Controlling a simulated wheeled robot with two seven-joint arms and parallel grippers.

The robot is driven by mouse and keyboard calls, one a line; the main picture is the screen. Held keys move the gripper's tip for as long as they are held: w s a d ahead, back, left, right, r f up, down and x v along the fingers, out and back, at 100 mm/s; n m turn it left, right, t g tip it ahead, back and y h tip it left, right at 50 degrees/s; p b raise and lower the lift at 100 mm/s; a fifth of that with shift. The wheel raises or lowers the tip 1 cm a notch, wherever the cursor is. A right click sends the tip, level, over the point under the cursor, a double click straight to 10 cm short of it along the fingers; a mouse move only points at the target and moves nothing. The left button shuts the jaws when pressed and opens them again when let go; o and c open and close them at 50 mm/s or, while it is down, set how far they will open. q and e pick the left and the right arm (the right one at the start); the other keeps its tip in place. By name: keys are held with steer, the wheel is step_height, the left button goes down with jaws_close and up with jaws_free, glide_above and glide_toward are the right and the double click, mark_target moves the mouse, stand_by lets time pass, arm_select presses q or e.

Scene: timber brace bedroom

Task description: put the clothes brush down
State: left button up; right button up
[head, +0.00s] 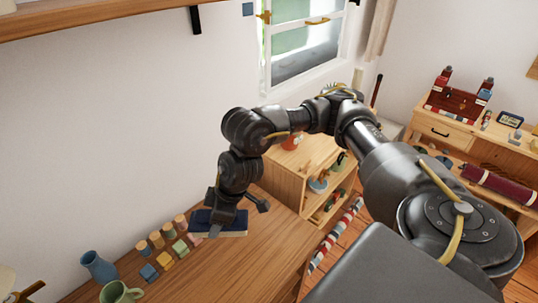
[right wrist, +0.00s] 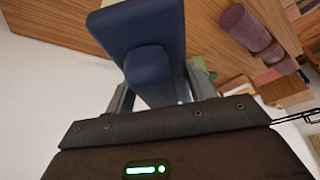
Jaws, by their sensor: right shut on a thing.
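My right arm comes in from the right and reaches down over the wooden tabletop (head: 215,272) in the head view. My right gripper (head: 228,213) is shut on the clothes brush (head: 235,228), a dark blue, flat, oblong thing low over the tabletop. Whether its underside touches the wood I cannot tell. In the right wrist view the blue brush (right wrist: 150,35) stretches away from my right gripper (right wrist: 160,92), with its raised blue grip between the two fingers. My left gripper is not in view.
Several small coloured blocks (head: 169,258) stand left of the brush. A blue jug (head: 98,268) and a green mug (head: 118,294) are at the near left. A wooden shelf unit (head: 287,180) stands behind to the right. The tabletop right of the blocks looks clear.

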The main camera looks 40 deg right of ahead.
steer(key=f+m+p, duration=0.1)
steer(key=s+f+m+p, duration=0.1)
steer(key=f+m+p, duration=0.1)
steer(key=p, duration=0.1)
steer(key=shift+s+a+t+h, duration=0.25)
steer(key=shift+s+t+h, duration=0.1)
steer(key=shift+t+h, duration=0.05)
steer(key=shift+s+d+f+m+t+h+p, duration=0.6)
steer(key=shift+s+d+f+m+h+p, duration=0.95)
steer(key=shift+s+d+f+m, duration=2.05)
steer(key=shift+n+y, duration=0.45)
steer(key=shift+n, duration=0.25)
steer(key=w+d+f+b, duration=0.2)
steer(key=d+b, duration=0.1)
steer(key=w+d+f+b, duration=0.3)
steer(key=d, duration=0.1)
steer(key=w+d+f+b, duration=0.3)
steer(key=b, duration=0.1)
steer(key=shift+d+f, duration=0.1)
steer(key=shift+d, duration=0.15)
steer(key=shift+w+d+f, duration=0.15)
steer(key=shift+w+d, duration=0.05)
steer(key=shift+w, duration=0.05)
steer(key=f, duration=0.1)
steer(key=f+b, duration=0.2)
steer(key=shift+w+d+f, duration=0.15)
steer(key=shift+d+f, duration=0.05)
steer(key=shift+d, duration=0.1)
steer(key=shift+w+f, duration=0.1)
steer(key=shift+f, duration=0.2)
